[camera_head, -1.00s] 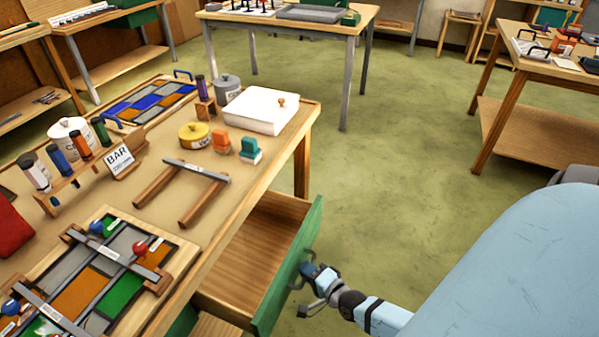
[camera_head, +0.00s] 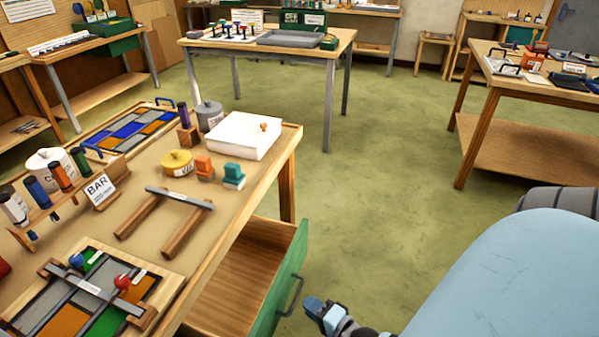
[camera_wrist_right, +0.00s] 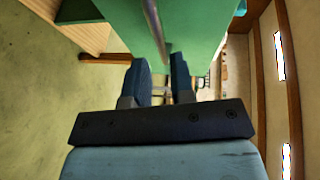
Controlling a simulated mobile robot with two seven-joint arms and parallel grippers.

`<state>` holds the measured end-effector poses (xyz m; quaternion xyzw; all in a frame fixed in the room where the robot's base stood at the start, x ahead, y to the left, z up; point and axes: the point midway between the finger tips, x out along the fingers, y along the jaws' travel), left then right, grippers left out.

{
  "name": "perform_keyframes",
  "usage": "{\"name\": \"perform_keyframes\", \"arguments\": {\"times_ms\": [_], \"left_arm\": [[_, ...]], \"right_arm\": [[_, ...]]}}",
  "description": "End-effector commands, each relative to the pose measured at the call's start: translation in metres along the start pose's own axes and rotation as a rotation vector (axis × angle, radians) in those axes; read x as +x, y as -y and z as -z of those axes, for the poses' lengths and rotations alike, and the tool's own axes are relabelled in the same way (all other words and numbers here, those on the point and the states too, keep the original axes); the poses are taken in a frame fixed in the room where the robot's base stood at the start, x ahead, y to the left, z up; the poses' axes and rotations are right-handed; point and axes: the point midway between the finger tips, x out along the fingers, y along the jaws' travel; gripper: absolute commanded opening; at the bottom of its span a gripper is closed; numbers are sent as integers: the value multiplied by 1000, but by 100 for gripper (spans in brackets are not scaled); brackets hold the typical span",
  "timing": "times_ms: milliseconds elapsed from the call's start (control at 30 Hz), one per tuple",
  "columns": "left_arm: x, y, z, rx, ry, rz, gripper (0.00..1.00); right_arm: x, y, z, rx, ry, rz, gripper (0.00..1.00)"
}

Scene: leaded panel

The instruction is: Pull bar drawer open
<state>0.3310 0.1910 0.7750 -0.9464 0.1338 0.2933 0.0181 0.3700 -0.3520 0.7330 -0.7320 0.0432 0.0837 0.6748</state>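The bar drawer (camera_head: 281,277) under the near workbench stands pulled out, with a wooden inside and a green front. It looks empty where I can see in. Its dark bar handle (camera_head: 291,297) is on the front. My right gripper (camera_head: 313,303) is just to the right of the handle, apart from it. In the right wrist view, the two blue fingers (camera_wrist_right: 158,65) are spread with a gap between them and nothing held. The handle (camera_wrist_right: 154,25) and green front (camera_wrist_right: 190,20) lie ahead of the fingertips. My left gripper is out of view.
The near workbench (camera_head: 140,240) carries a leaded panel (camera_head: 60,310), a BAR card (camera_head: 98,190), jars, a white box (camera_head: 240,135) and a wooden frame with a metal bar (camera_head: 180,198). Other tables stand behind. The green floor (camera_head: 390,170) right of the drawer is clear.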

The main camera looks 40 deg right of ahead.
Motion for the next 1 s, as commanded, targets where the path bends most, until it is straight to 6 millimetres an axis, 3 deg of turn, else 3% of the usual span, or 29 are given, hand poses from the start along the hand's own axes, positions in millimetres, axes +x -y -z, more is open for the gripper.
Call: {"name": "perform_keyframes", "arguments": {"times_ms": [200, 400, 1000], "left_arm": [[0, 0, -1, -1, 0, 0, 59], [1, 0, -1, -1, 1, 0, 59], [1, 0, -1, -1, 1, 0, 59]], "right_arm": [[-49, -1, 0, 1, 0, -2, 23], [-73, 0, 0, 0, 0, 0, 23], [-78, 0, 0, 1, 0, 1, 23]]}}
